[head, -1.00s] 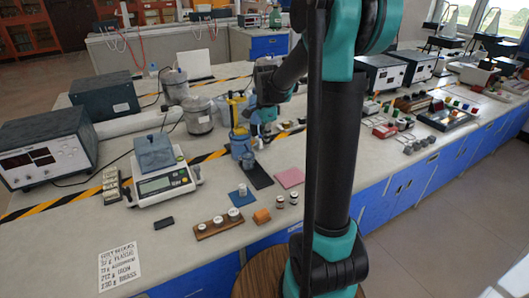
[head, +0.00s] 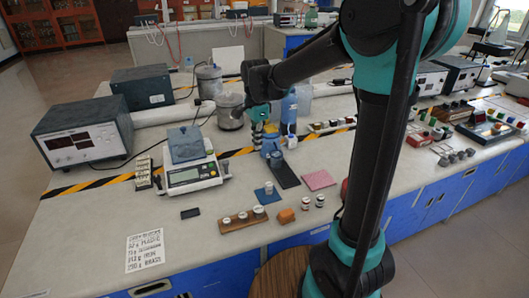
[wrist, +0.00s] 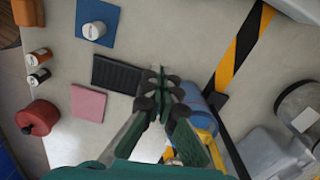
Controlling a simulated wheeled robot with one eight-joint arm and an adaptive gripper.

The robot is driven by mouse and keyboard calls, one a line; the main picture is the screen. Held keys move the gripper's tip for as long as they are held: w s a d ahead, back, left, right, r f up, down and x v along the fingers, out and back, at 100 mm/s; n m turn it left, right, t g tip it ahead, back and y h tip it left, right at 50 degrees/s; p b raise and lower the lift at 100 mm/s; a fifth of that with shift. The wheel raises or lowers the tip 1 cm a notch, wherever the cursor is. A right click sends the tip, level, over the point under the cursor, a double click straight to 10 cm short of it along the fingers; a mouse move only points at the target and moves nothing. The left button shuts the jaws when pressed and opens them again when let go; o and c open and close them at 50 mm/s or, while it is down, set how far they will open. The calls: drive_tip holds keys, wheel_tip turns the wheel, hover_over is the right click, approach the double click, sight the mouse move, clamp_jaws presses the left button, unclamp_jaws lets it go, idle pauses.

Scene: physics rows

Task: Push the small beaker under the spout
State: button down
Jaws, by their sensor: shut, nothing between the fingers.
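My gripper (wrist: 161,82) is shut and empty, pointing down over the bench in the wrist view. Its fingertips are beside a dark ribbed pad (wrist: 118,74). A blue cylindrical vessel (wrist: 194,99) with a yellow part (wrist: 207,137) lies just right of the fingers, partly covered by them. In the head view the blue vessel (head: 271,149) stands low below my gripper, next to the dark pad (head: 285,175). I cannot make out a clear small beaker or a spout; either may be hidden by my gripper. Contact with the vessel cannot be told.
A metal can (head: 230,112) stands behind left, and a blue bottle (head: 289,112) behind right. A balance (head: 192,176) is at left. A blue mat (head: 267,194), a pink mat (head: 319,180) and a wooden weight block (head: 243,219) lie in front. Bare bench shows between them.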

sight(271, 165)
wheel_tip(271, 165, down, 9)
drive_tip(key=shift+r, duration=0.1)
drive_tip(key=d, duration=0.1)
drive_tip(key=w, duration=0.1)
drive_tip(key=d, duration=0.1)
drive_tip(key=shift+w+d+f, duration=0.2)
drive_tip(key=shift+d+f, duration=0.1)
drive_tip(key=shift+d, duration=0.05)
drive_tip(key=shift+w+d, duration=0.2)
drive_tip(key=shift+d, duration=0.25)
drive_tip(key=shift+w+d, duration=0.25)
drive_tip(key=shift+d, duration=0.2)
drive_tip(key=shift+w+d, duration=0.2)
drive_tip(key=shift+d, duration=0.25)
